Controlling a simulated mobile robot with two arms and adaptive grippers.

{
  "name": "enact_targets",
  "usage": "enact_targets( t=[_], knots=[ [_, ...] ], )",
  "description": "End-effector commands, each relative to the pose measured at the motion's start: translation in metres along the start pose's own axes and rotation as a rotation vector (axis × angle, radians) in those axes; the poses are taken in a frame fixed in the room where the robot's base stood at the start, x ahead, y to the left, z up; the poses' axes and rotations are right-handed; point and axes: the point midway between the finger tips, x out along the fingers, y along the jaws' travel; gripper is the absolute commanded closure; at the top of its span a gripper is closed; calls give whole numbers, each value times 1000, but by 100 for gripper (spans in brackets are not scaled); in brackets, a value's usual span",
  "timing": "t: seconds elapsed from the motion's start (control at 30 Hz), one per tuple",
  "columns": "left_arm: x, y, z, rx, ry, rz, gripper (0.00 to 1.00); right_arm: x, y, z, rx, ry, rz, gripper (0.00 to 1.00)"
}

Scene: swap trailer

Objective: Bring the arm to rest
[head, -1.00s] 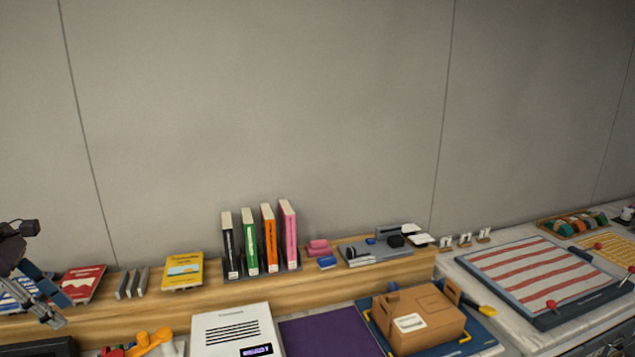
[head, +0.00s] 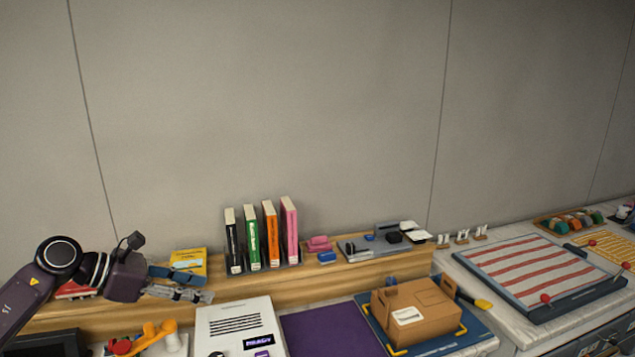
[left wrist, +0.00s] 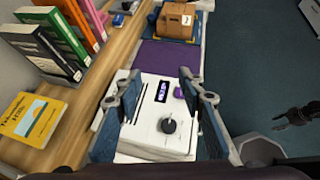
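My left gripper (head: 205,289) comes in from the left in the head view, above the wooden shelf and left of the white device (head: 238,325). Its fingers point right and are apart with nothing between them. In the left wrist view the two fingers of the left gripper (left wrist: 160,85) frame the white device (left wrist: 160,125), which lies below them. A dark jointed shape (left wrist: 298,117) at the right edge of the left wrist view may be my right gripper. It is too small and dark to tell its state.
The wooden shelf (head: 215,289) carries a yellow book (head: 188,259), upright binders (head: 268,235) and small stationery. A purple mat (head: 330,333) and a brown cardboard box (head: 415,310) are right of the device. A striped board (head: 540,270) lies farther right. The wall space above is clear.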

Motion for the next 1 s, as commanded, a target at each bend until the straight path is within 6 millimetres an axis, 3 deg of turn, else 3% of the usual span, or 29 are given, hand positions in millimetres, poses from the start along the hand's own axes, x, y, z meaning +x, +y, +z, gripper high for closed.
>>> enact_targets(
  t=[0.03,0.2,0.37,0.53,0.67,0.77,0.87,1.0],
  knots=[
    [26,-18,14,-52,-94,-20,63,0,-1,5,0,-6,-1,60],
    [67,-55,68,-304,-419,-45,63,0,-1,8,0,-12,-1,60],
    [74,-72,97,-631,-694,-57,63,0,0,6,0,-9,0,60],
    [64,-69,91,-1051,-941,-40,63,0,0,5,0,-8,0,60],
    [54,-61,56,-1409,-1092,4,63,0,0,4,0,-7,0,60],
    [49,-60,13,-1696,-1183,61,63,0,0,3,0,-5,0,60],
    [46,-68,-41,-1989,-1250,144,63,0,0,2,0,-4,0,60],
    [44,-101,-125,-2396,-1301,307,63,0,0,2,0,-3,0,60]
  ],
)
